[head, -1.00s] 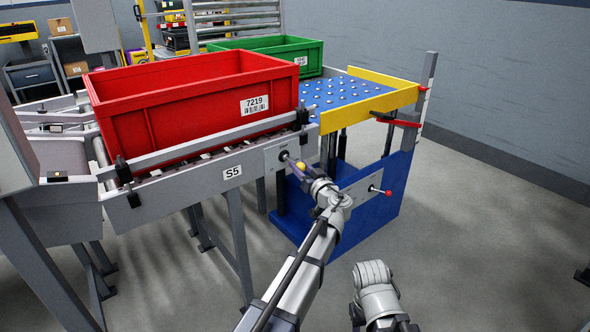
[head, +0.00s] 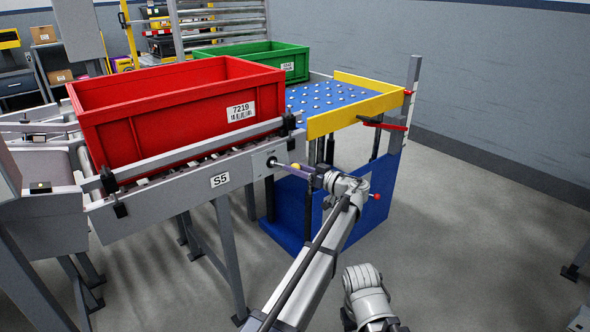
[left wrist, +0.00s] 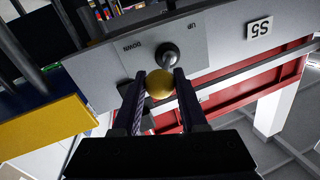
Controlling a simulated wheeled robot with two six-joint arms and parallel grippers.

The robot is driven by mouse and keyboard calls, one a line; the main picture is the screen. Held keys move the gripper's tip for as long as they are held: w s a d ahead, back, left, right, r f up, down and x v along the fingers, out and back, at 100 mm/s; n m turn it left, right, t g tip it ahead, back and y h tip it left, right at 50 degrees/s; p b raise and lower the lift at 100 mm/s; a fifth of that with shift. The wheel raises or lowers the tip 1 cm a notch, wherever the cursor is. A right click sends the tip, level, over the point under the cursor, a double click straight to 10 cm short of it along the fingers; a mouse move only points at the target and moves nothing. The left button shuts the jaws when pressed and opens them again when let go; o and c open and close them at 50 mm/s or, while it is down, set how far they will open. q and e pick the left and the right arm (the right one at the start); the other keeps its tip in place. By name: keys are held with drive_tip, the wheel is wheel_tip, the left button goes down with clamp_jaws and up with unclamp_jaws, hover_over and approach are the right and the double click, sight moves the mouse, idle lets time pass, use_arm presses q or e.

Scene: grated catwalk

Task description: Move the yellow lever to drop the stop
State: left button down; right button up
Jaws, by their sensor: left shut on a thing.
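The lever's yellow knob (head: 296,167) sits on a short rod from a dark pivot (head: 271,160) on a grey plate at the conveyor's right end. My left gripper (head: 305,171) is at the lever. In the left wrist view, its two dark fingers (left wrist: 158,92) are shut on either side of the yellow knob (left wrist: 159,84). The plate (left wrist: 190,60) there reads UP and DOWN, upside down. The red crate 7219 (head: 180,112) stands on the conveyor behind the lever. I cannot clearly make out the stop. My right gripper is not in view.
The blue ball-transfer table (head: 325,95) with yellow rails (head: 350,112) stands right of the conveyor, above a blue base (head: 375,205). A green crate (head: 262,58) is behind. Red-ended handles (head: 376,196) lie near my left wrist.

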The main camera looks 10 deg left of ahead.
use_arm(q)
drive_tip(key=shift+c, duration=2.3)
unclamp_jaws()
drive_tip(key=shift+d, duration=0.1)
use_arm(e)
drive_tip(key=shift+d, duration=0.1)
